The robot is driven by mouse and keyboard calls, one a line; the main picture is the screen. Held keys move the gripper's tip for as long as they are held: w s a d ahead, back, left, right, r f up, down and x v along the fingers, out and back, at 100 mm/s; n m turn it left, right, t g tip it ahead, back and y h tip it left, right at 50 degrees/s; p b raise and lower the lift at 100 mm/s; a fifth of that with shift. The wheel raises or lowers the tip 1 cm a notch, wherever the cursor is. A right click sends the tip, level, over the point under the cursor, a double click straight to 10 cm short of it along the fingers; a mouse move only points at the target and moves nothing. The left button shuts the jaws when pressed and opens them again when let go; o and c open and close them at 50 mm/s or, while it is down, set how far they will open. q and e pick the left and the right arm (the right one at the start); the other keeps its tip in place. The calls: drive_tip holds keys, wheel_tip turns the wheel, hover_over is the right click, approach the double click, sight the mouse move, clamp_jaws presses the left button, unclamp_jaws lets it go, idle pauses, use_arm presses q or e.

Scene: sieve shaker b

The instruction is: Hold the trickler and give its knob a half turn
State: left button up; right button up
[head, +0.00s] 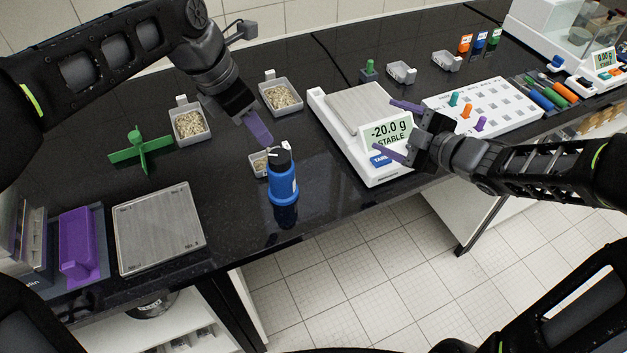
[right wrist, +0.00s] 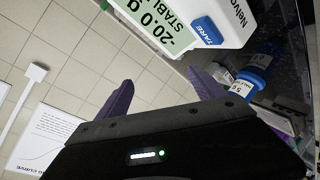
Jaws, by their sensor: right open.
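The balance (head: 371,177) reads -20.0 g. A small tray (head: 256,168) sits close behind the trickler. Grain-filled trays (head: 206,138) (head: 298,108), a green cross-shaped piece (head: 142,151) and a metal plate (head: 158,228) lie on the left. A white rack (head: 505,120) stands right.

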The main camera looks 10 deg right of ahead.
sight(283, 186)
drive_tip(key=a+f+g+y, duration=0.1)
drive_tip(key=a+f, duration=0.1)
drive_tip(key=a, duration=0.1)
drive_tip(key=s+a+f+g+y, duration=0.1)
drive_tip(key=a+f, duration=0.1)
drive_tip(key=a, duration=0.2)
drive_tip(key=a+f+m+g+y, duration=0.1)
drive_tip(key=a+f+g+y, duration=0.1)
drive_tip(key=a, duration=0.1)
drive_tip(key=shift+s+a+f, duration=0.2)
drive_tip(key=shift+s+a, duration=0.1)
drive_tip(key=shift+s, duration=0.1)
drive_tip(key=s+a+f+g, duration=0.1)
drive_tip(key=a, duration=0.1)
drive_tip(key=s+a+f+g+y, duration=0.1)
drive_tip(key=a, duration=0.1)
drive_tip(key=s+a+f+m+g+y, duration=0.1)
drive_tip(key=a, duration=0.1)
drive_tip(key=shift+a+f+g, duration=0.1)
drive_tip(key=shift+a+g, duration=0.2)
drive_tip(key=shift+a, duration=0.05)
drive_tip(key=shift+x, duration=3.9)
drive_tip(key=c, duration=0.9)
drive_tip(key=shift+s+d+f, duration=0.1)
drive_tip(key=shift+f, duration=0.1)
clamp_jaws()
